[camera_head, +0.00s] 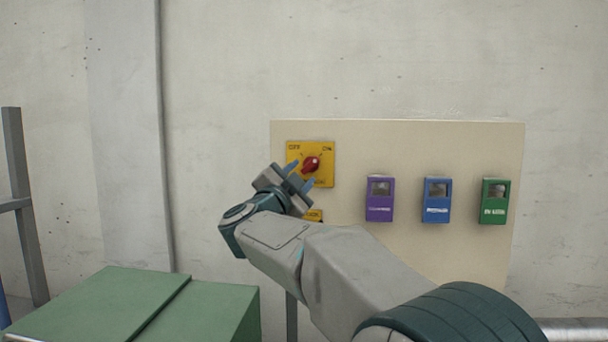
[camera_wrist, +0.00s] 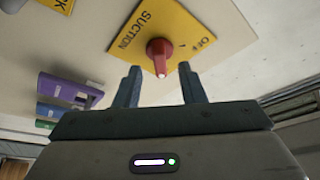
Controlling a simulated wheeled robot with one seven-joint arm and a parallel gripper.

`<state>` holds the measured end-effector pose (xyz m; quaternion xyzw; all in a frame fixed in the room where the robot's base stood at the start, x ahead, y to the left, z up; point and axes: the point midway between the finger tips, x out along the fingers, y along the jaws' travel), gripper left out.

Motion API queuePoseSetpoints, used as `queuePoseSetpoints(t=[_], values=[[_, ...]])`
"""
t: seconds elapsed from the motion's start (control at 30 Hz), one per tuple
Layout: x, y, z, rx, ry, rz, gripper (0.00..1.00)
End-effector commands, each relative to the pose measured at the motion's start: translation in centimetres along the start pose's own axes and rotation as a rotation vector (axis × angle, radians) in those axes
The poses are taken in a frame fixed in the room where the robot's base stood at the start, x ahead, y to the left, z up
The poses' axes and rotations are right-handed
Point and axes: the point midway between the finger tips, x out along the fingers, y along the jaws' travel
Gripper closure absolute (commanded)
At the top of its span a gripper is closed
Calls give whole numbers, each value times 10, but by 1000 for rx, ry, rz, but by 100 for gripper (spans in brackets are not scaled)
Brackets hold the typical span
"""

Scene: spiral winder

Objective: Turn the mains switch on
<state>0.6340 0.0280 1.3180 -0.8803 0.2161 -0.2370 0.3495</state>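A yellow plate (camera_head: 325,179) on the beige wall panel bears a red rotary knob (camera_head: 311,163), with OFF at its upper left and ON at its upper right. In the wrist view this plate (camera_wrist: 185,20) reads SUCTION; no label reading MAINS is legible. The knob (camera_wrist: 159,50) has a pale mark at its near end; I cannot tell its exact setting. My gripper (camera_head: 301,174) is open at the plate. In the wrist view its two fingers (camera_wrist: 158,84) stand either side of the knob's line with gaps, and I see no grip on it.
A second yellow plate (camera_head: 313,215) sits below, mostly hidden by my arm. Purple (camera_head: 380,199), blue (camera_head: 437,200) and green (camera_head: 495,201) boxes are mounted to the right on the panel (camera_head: 400,145). A green cabinet (camera_head: 110,300) stands at lower left.

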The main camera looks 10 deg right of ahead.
Motion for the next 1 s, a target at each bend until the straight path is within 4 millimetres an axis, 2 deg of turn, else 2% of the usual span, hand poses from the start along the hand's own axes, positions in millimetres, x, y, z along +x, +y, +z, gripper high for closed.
queuePoseSetpoints(t=[0.03, 0.2, 0.43, 0.63, 1.0], values=[[-13, 1, 1, 2, -1, -2, 64], [-54, 0, 1, 2, -2, -3, 64], [-95, 0, 1, 1, -1, -1, 64], [-108, 0, 0, 0, 1, 0, 64], [-108, -1, 0, -2, -5, -8, 64]])
